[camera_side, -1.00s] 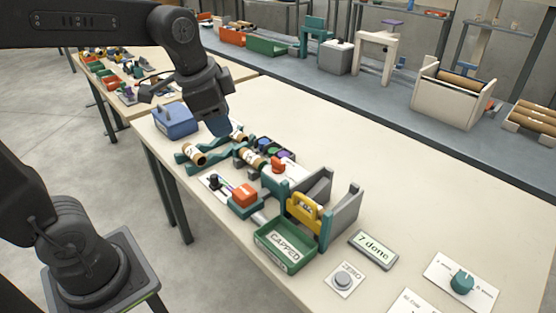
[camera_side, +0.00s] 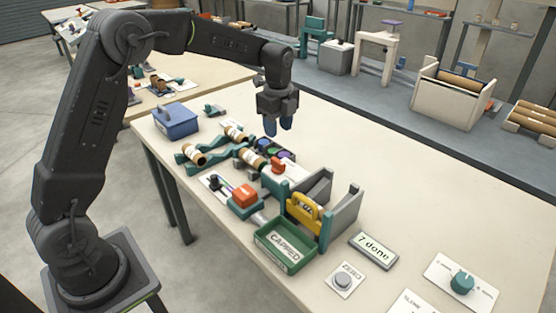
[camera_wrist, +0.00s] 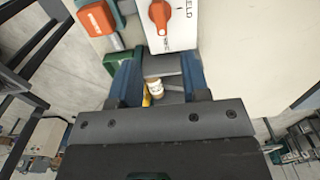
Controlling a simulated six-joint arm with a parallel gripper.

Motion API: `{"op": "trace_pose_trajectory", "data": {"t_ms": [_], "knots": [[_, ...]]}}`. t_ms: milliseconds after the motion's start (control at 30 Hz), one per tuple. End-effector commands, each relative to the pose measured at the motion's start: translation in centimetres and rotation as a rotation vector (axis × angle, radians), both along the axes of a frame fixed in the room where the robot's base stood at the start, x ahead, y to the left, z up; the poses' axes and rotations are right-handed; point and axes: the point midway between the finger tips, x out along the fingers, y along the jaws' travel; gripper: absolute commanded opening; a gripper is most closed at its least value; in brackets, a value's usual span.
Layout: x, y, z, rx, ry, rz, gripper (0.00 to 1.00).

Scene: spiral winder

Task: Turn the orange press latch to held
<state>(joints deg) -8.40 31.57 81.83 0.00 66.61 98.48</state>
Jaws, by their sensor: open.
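The orange latch knob (camera_side: 278,165) sits on a white block in the middle of the machine. In the wrist view the orange knob (camera_wrist: 161,14) lies on a white plate beside lettering that reads like "HELD", cut off at the top edge. My gripper (camera_side: 278,128) hangs above the table, fingers down, above and behind the latch in the side view, apart from it. In the wrist view my blue fingers (camera_wrist: 158,78) are spread with nothing gripped; the knob lies beyond their tips. Which mark the knob points to is unclear.
An orange block (camera_side: 244,195) on a teal base stands beside the latch. Around it are a yellow part (camera_side: 303,210) between grey walls (camera_side: 340,215), a green "CAPPED" bin (camera_side: 285,246), tubes on a teal rack (camera_side: 195,155) and a blue box (camera_side: 176,121).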

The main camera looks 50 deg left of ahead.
Motion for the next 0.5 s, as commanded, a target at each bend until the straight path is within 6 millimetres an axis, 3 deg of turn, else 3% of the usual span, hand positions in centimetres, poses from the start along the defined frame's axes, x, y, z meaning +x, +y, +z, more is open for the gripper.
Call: {"op": "trace_pose_trajectory", "data": {"t_ms": [300,500], "knots": [[-0.1,0.0,-6.7,-0.001,0.005,0.002,0.43],[-0.1,0.0,-9.7,0.000,0.002,0.002,0.43]]}}
